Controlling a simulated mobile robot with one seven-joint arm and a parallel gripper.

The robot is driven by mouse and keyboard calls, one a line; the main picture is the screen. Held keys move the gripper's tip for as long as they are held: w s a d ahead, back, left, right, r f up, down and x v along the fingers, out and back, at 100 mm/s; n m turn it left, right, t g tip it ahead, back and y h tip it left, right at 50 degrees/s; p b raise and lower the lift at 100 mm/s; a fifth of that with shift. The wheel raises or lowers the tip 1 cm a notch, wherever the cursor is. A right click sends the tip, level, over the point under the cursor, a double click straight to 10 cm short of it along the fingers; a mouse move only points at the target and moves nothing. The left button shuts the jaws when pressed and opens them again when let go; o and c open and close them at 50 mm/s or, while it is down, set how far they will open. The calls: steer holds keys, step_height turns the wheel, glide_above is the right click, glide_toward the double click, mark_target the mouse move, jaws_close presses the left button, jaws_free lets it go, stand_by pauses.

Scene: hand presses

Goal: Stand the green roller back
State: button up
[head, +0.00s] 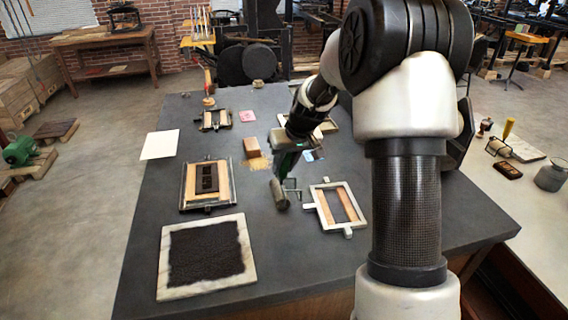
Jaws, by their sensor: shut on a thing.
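The green roller has a green handle (288,161) and a grey drum (279,195) on a thin wire frame. It is near the middle of the dark table in the head view. My gripper (290,148) is shut on the handle from above, and its fingers hide the upper part. The handle points up and the drum is at the bottom. I cannot tell whether the drum touches the table. A pale slab (167,262) with a black inked square lies at the front left of the table, apart from the roller.
A wooden frame (326,213) lies just right of the roller. A dark-edged frame (188,187) with a dark block lies to the left. A wooden block (251,146) and white paper (159,145) lie farther back. A yellow-handled roller (508,130) is on the right-hand surface. Dark table between slab and roller is clear.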

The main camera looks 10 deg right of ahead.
stand_by(0.8)
steer(key=o, duration=1.5)
steer(key=shift+f, duration=0.15)
steer(key=shift+c, duration=0.2)
steer(key=p+v, duration=0.3)
steer(key=v, duration=0.6)
steer(key=shift+s, duration=0.1)
steer(key=s+a+r+p, duration=0.1)
steer(key=s+a+r, duration=0.1)
steer(key=s+r, duration=0.65)
steer(key=s+a+r+h+p, duration=0.1)
steer(key=s+r, duration=0.2)
steer(key=s, duration=0.8)
steer(key=s+a+r+m+t+p, duration=0.1)
steer(key=s+r, duration=0.2)
steer(key=s, duration=0.8)
steer(key=shift+s+r+m+h, duration=0.2)
steer(key=shift+m+h, duration=0.1)
steer(key=shift+h, duration=0.1)
